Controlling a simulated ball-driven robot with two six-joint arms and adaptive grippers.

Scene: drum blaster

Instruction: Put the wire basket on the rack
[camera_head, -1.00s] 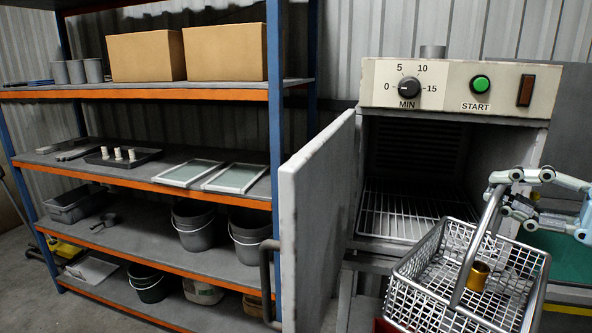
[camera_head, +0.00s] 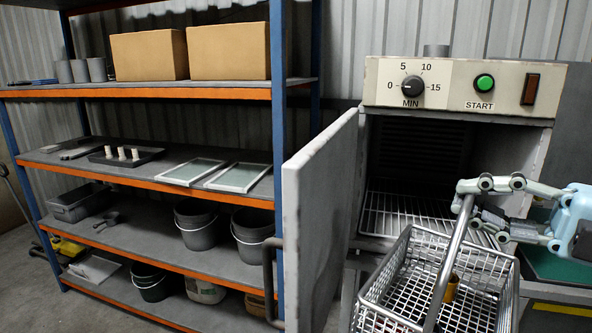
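The wire basket (camera_head: 392,290) hangs by its curved handle (camera_head: 452,262) in front of the open oven-like cabinet. A brass-coloured cylindrical part (camera_head: 452,288) is inside it. My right gripper (camera_head: 462,204) comes in from the right and is shut on the top of the handle. A wire rack (camera_head: 385,212) lies inside the cabinet chamber, behind and to the left of the gripper; the basket and gripper hide part of it. My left gripper is not in view.
The cabinet door (camera_head: 318,225) stands open on the left of the chamber. The control panel (camera_head: 460,85) is above the opening. A shelving unit (camera_head: 150,185) with boxes, buckets and trays fills the left. The chamber above the rack looks empty.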

